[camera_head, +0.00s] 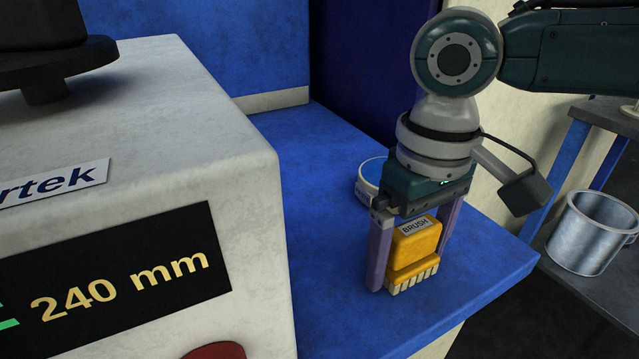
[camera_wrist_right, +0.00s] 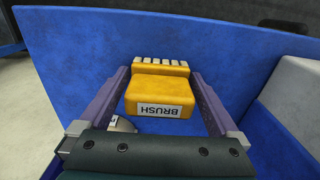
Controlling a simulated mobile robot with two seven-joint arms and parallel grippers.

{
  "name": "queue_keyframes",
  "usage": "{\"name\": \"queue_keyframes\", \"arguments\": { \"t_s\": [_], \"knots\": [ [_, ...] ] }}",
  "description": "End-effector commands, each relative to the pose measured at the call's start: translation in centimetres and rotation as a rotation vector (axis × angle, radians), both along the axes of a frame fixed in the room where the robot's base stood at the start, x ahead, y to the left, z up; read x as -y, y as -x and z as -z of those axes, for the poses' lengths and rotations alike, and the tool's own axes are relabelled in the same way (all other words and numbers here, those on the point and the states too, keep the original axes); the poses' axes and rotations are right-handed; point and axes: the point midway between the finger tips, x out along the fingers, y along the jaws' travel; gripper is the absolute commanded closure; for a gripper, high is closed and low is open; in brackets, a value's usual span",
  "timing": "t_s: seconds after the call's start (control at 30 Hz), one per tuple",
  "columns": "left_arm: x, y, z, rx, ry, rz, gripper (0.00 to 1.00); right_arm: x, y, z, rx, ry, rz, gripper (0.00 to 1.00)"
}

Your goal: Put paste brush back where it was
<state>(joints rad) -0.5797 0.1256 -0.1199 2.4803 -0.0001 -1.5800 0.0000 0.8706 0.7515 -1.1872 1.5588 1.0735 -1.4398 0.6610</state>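The paste brush (camera_head: 415,240) is a yellow block with a BRUSH label and a row of pale bristles along its lower end. My right gripper (camera_head: 409,270) points down with its two purple fingers on either side of the brush. My left gripper is not in view.
A round white tin with blue inside (camera_head: 371,177) stands just behind my right gripper. A large pale machine (camera_head: 235,140) with a 240 mm panel fills the left. A metal pail (camera_head: 592,235) stands on a grey shelf at the right, beyond the bench edge.

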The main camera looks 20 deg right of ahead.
Motion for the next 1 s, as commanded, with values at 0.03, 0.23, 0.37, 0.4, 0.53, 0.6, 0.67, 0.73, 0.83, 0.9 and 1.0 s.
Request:
{"name": "queue_keyframes", "arguments": {
  "t_s": [0.03,0.23,0.37,0.4,0.53,0.6,0.67,0.73,0.83,0.9,1.0],
  "knots": [
    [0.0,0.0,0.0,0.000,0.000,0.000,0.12,0.0,0.0,0.0,0.000,0.000,0.000,0.00],
    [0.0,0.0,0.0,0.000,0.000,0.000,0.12,0.0,0.0,-0.1,0.000,0.000,0.000,0.00],
    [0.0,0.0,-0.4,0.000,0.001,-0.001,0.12,0.0,-0.1,-1.3,0.001,-0.001,0.001,0.00],
    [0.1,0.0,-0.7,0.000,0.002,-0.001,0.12,0.0,-0.1,-2.0,0.003,-0.001,0.000,0.00],
    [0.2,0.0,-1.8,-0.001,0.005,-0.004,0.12,0.0,-0.1,-4.9,0.004,-0.001,0.000,0.00],
    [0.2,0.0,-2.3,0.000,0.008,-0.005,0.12,0.0,-0.1,-6.6,0.004,-0.002,0.000,0.00],
    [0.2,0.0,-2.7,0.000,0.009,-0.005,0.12,0.0,-0.1,-7.9,0.004,-0.001,0.001,0.00],
    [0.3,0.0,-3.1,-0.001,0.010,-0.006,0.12,0.0,-0.1,-9.3,0.003,-0.001,0.001,0.00],
    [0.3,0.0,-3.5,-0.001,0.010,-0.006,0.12,0.0,0.0,-10.9,0.002,-0.001,0.000,0.00],
    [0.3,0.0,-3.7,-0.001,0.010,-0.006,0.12,0.0,0.0,-11.6,0.002,-0.001,0.001,0.00],
    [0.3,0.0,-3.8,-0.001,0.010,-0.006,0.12,0.0,0.0,-12.2,0.000,-0.001,0.001,0.00]
  ]
}}
